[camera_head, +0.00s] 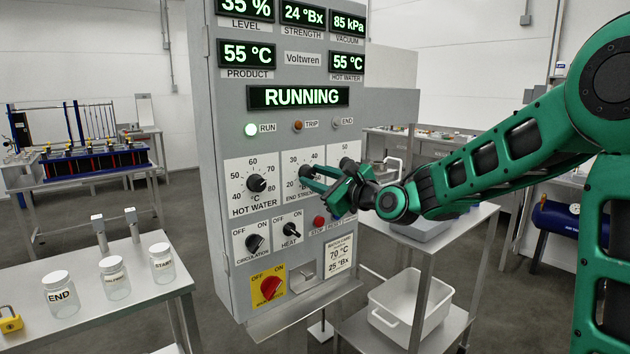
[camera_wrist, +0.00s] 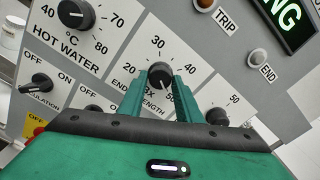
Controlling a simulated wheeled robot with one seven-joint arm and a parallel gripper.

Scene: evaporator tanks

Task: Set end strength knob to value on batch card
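The end strength knob (camera_head: 306,172) is a black dial on a white scale plate in the middle of the panel. It also shows in the wrist view (camera_wrist: 160,74), with 20, 30 and 40 legible around it. A light pointer mark shows on its lower part; I cannot tell its exact value. My gripper (camera_head: 313,177) has its two green fingers on either side of this knob; they also show in the wrist view (camera_wrist: 161,82). The fingers look spread, and contact is not clear. The batch card (camera_head: 339,257) at the lower right of the panel reads 70 °C and 25 °Bx.
The hot water knob (camera_head: 256,183) sits left of the end strength knob, and another knob (camera_wrist: 217,117) sits close on its right. Circulation and heat switches (camera_head: 290,230), a red stop button (camera_head: 319,221) and a red-yellow switch (camera_head: 268,288) lie below. The display (camera_head: 298,97) reads RUNNING.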

